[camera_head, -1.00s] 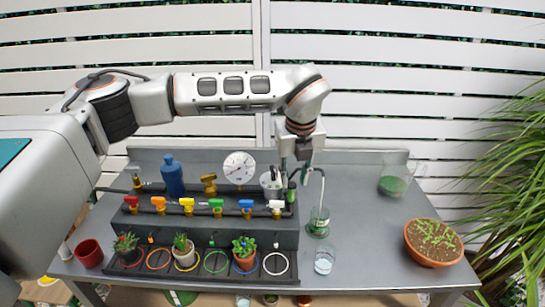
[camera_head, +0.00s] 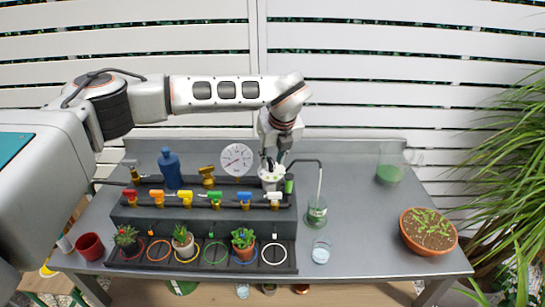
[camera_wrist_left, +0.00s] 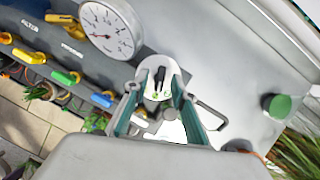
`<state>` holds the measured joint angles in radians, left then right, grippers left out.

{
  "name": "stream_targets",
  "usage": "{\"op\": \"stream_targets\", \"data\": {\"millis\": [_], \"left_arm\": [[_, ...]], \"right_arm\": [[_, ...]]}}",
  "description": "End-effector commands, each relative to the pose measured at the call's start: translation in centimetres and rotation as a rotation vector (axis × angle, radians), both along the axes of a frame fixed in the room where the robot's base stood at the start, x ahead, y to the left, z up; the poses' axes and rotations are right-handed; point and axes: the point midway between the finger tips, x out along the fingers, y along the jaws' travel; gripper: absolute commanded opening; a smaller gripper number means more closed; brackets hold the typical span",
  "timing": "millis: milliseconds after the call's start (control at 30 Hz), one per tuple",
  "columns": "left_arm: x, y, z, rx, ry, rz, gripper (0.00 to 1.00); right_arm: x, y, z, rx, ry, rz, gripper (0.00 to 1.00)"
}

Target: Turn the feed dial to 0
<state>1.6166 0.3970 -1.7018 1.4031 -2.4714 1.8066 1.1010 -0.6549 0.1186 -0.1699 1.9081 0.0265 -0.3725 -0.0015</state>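The feed dial (camera_head: 270,179) is a white round dial on top of the grey valve bench, at its right end. In the left wrist view the dial (camera_wrist_left: 149,88) shows a black pointer knob and small green marks; I cannot read its setting. My left gripper (camera_head: 275,158) is above the dial, pointing down. In the left wrist view its two teal-padded fingers (camera_wrist_left: 158,97) are apart, with the dial just beyond and between the tips. I cannot tell whether they touch the knob. My right gripper is not in view.
A white gauge (camera_head: 237,160) stands left of the dial, and a green-capped post (camera_head: 289,184) and bent spout pipe (camera_head: 320,178) stand right. Coloured valves (camera_head: 215,198) line the bench front. A glass jar (camera_head: 317,213) stands under the spout.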

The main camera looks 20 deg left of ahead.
Motion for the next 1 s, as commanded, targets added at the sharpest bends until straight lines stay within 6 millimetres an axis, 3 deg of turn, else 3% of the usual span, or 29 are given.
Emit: {"op": "stream_targets", "data": {"millis": [167,300,733,1000], "left_arm": [[0.0,0.0,0.0,0.000,0.000,0.000,0.26],[0.0,0.0,0.0,0.000,0.000,-0.001,0.00],[0.0,0.1,-0.1,-0.002,0.000,-0.042,0.00],[-0.1,0.2,-0.4,-0.001,-0.001,-0.210,0.00]], "right_arm": [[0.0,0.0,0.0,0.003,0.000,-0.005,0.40],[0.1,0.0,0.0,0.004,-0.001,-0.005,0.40],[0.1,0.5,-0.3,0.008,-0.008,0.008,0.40],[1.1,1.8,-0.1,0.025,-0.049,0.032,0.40]]}}
